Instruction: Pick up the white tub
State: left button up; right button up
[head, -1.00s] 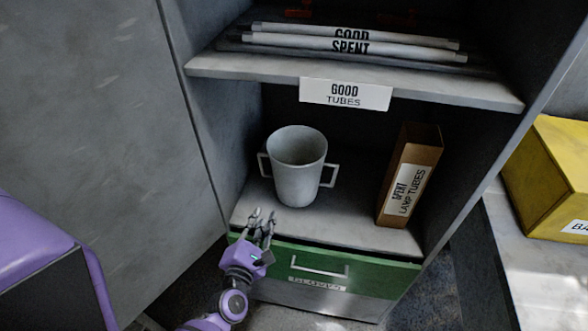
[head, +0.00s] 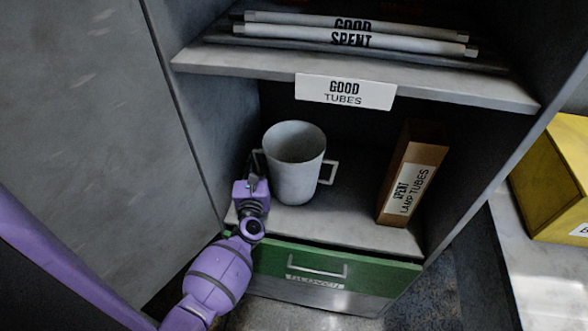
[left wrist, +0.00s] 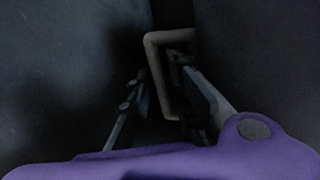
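The white tub (head: 296,165) stands upright on the lower shelf of the cabinet, with a square handle on each side. My left gripper (head: 252,170) is at the tub's left side, by its left handle, and partly hides that handle. In the left wrist view the handle (left wrist: 151,58) shows as a square loop ahead of the left gripper (left wrist: 165,98). The fingers are apart, one left of the handle and one overlapping its right part. Whether they touch it is too dark to tell. My right gripper is not in view.
A brown box (head: 412,172) labelled for spent lamp tubes stands right of the tub. An upper shelf (head: 230,65) holding white tubes (head: 360,33) overhangs the space. Below is a green drawer (head: 380,272). A yellow box (head: 555,185) stands at the right.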

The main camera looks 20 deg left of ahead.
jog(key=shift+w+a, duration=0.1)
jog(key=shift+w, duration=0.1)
pick_arm(q)
grip_shut()
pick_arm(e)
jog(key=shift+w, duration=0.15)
pick_arm(q)
jog(key=shift+r, duration=0.1)
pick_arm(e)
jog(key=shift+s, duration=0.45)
